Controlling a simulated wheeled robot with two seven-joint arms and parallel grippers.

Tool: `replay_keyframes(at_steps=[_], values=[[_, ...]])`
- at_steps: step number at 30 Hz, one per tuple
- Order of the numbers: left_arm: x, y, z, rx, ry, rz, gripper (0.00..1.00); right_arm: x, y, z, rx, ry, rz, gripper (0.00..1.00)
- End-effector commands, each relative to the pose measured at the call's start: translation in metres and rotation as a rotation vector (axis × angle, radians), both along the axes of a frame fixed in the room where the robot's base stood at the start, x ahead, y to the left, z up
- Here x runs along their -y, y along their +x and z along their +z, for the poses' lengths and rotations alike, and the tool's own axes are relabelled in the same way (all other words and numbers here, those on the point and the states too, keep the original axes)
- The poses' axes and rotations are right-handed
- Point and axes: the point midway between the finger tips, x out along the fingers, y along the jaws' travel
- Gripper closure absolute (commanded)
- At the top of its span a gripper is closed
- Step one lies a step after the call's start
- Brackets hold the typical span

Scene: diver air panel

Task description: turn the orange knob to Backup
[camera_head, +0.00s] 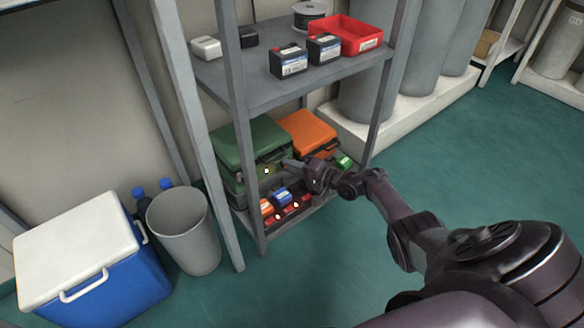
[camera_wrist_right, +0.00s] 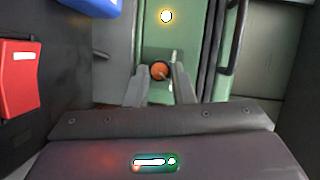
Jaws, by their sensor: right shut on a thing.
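The orange knob (camera_wrist_right: 159,71) sits on a green panel face (camera_wrist_right: 155,50) in the right wrist view. The fingers of my right gripper (camera_wrist_right: 161,78) stand on either side of it and are shut on it. A small pale mark or pointer shows just above right of the knob; no position label can be read. In the head view my right gripper (camera_head: 288,163) reaches into the lower shelf at the green housing (camera_head: 250,140), and the knob cannot be made out there. My left gripper is not in view.
A lit yellow lamp (camera_wrist_right: 166,16) sits beyond the knob. Blue and red blocks (camera_wrist_right: 20,80) lie left in the wrist view. A grey bin (camera_head: 185,232) and blue cooler (camera_head: 95,265) stand left.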

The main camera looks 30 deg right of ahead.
Motion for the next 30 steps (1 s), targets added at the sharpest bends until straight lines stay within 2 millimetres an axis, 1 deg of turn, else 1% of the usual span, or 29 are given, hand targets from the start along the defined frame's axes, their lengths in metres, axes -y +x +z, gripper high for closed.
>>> replay_keyframes(at_steps=[4,5,9,17,20,24,30], values=[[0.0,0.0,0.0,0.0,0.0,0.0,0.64,0.0,0.001,0.0,0.0,0.0,-0.002,1.0],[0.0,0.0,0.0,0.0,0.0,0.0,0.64,0.0,0.001,0.0,0.0,0.0,-0.002,0.74],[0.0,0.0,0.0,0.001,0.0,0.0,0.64,0.0,0.0,0.0,0.0,0.0,-0.002,0.57],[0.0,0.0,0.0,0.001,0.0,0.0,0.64,0.0,0.0,0.0,0.001,-0.001,-0.001,0.57],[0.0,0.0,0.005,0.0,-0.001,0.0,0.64,0.003,-0.005,0.002,-0.001,-0.002,-0.002,0.57],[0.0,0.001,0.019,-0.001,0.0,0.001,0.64,0.013,-0.024,0.007,-0.003,-0.002,-0.002,0.57],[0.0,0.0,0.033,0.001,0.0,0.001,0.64,0.028,-0.054,0.009,-0.002,-0.001,-0.001,0.57]])
